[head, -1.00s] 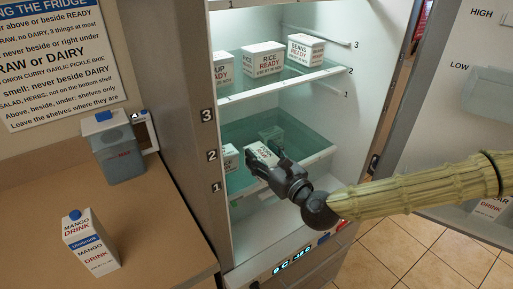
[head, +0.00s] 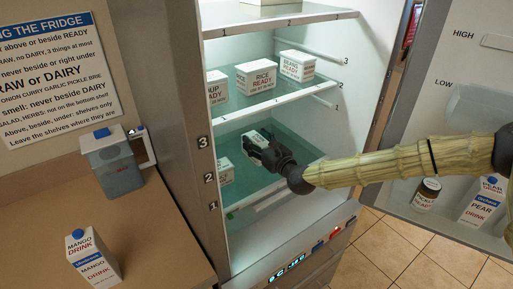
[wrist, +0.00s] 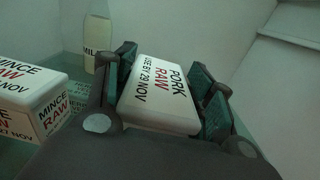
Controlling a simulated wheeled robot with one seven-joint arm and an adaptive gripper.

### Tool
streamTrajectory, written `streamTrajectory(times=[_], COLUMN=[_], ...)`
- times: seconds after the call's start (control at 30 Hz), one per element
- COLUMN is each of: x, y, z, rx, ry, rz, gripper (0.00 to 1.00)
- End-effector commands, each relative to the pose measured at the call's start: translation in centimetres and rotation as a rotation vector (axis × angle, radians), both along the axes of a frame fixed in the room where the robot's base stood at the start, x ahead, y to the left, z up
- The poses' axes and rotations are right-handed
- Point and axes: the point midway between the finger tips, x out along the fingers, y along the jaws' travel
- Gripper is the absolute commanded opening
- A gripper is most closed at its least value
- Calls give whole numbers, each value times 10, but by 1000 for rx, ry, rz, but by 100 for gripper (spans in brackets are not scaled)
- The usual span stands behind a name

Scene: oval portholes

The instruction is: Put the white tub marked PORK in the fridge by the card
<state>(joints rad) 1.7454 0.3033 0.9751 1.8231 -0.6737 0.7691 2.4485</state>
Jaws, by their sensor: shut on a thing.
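The white PORK RAW tub (wrist: 160,92) is gripped between the dark fingers of my gripper (wrist: 170,98), its label facing the wrist camera. In the head view my gripper (head: 268,150) holds the tub (head: 258,140) inside the open fridge (head: 200,130), in the space under the shelf with READY tubs. A MINCE RAW tub (wrist: 30,95) stands left of it. Whether the held tub touches the shelf below is unclear. The rules card (head: 55,65) hangs on the wall at left.
SOUP, RICE (head: 256,80) and BEANS READY (head: 297,65) tubs stand on the shelf above. A MILK bottle (wrist: 97,42) stands behind the mince. A mango drink (head: 92,258) stands on the counter.

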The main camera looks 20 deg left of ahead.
Motion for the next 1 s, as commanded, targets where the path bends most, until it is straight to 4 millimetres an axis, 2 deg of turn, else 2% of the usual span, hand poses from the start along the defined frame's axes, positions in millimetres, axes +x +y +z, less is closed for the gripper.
streamTrajectory(times=[0.37,0.77,0.8,0.9,0.93,1.0], x=[0,0,0,0,0,0], y=[1,0,0,0,0,0], z=[-32,-38,-38,-37,-37,-37], rx=[-1,1,-1,-1,-1,-1], ry=[0,-1,1,1,1,1], rz=[1,1,1,1,1,1], gripper=[14,14,57,76,79,79])
